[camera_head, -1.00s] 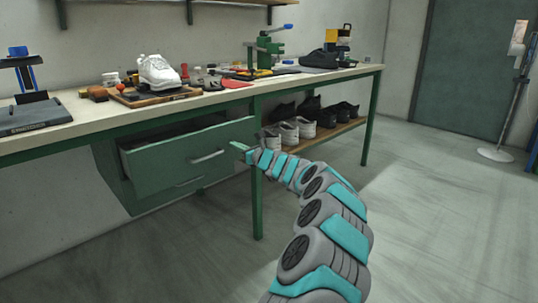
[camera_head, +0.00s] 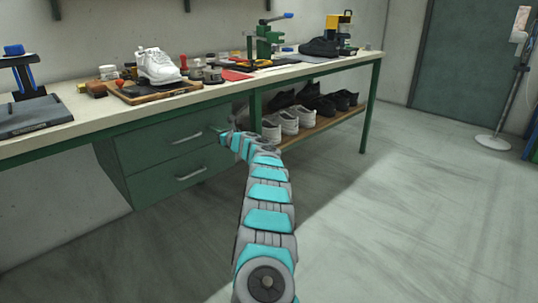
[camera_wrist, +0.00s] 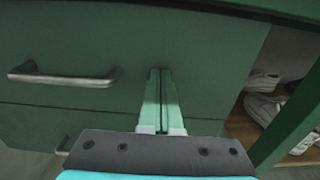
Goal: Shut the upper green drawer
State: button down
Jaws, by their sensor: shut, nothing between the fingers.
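The upper green drawer (camera_head: 160,140) is under the left part of the workbench, and its front looks flush with the cabinet. Its bar handle (camera_head: 188,139) also shows in the wrist view (camera_wrist: 62,77) at the left. The lower drawer (camera_head: 150,182) is directly below and is shut. My gripper (camera_head: 216,130) is at the right part of the upper drawer front, right of the handle. In the wrist view my gripper's green fingers (camera_wrist: 160,72) are together, empty, and point at the drawer front. I cannot tell if the tips touch it.
The bench top (camera_head: 100,112) above holds a white shoe (camera_head: 158,66) on a board and several tools. A shelf (camera_head: 315,127) with several shoes is right of the drawers. A green table leg (camera_head: 255,112) stands near my gripper.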

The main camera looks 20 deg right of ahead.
jog(key=shift+w+r, duration=0.15)
jog(key=shift+r, duration=0.2)
